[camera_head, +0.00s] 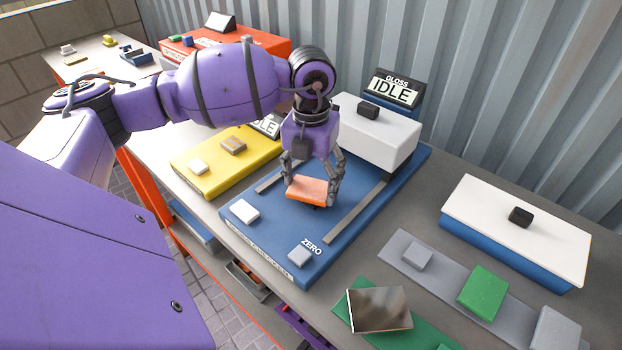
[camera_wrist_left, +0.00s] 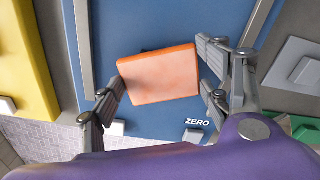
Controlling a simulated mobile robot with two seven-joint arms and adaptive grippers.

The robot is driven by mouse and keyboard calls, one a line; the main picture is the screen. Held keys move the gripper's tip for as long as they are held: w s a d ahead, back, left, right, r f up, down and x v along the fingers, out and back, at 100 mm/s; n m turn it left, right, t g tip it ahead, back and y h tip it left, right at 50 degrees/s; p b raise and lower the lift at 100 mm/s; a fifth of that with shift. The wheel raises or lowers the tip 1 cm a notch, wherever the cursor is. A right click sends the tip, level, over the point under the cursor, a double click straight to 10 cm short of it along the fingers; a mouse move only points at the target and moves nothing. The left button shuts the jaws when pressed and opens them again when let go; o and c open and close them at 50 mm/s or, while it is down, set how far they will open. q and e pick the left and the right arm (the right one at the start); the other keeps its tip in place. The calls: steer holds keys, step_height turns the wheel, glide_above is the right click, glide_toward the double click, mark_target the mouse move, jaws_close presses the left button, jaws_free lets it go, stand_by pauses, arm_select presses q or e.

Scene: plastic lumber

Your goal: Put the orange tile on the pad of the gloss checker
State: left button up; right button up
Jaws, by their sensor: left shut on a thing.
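The orange tile (camera_head: 307,190) is between the fingers of my left gripper (camera_head: 311,188), which is shut on it. The wrist view also shows the orange tile (camera_wrist_left: 158,78) between the fingers. The tile is over the blue base of the gloss checker (camera_head: 272,236), between its two grey rails. A small dark edge shows beside the tile; the tile hides most of what is under it, so I cannot tell whether it touches the pad. The checker's display (camera_head: 391,91) reads IDLE. My right gripper is not in view.
The white hood (camera_head: 377,138) stands behind my gripper on the checker. A ZERO button (camera_head: 301,257) and a white button (camera_head: 245,211) are at the front. A yellow device (camera_head: 215,178) is left. A white-lidded blue box (camera_head: 515,230) and a grey strip with a green tile (camera_head: 482,292) are right.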

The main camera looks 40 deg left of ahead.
mark_target(311, 186)
arm_select(q)
steer(key=shift+f, duration=0.15)
steer(key=o, duration=1.2)
step_height(311, 186, up, 12)
steer(key=shift+r, duration=0.15)
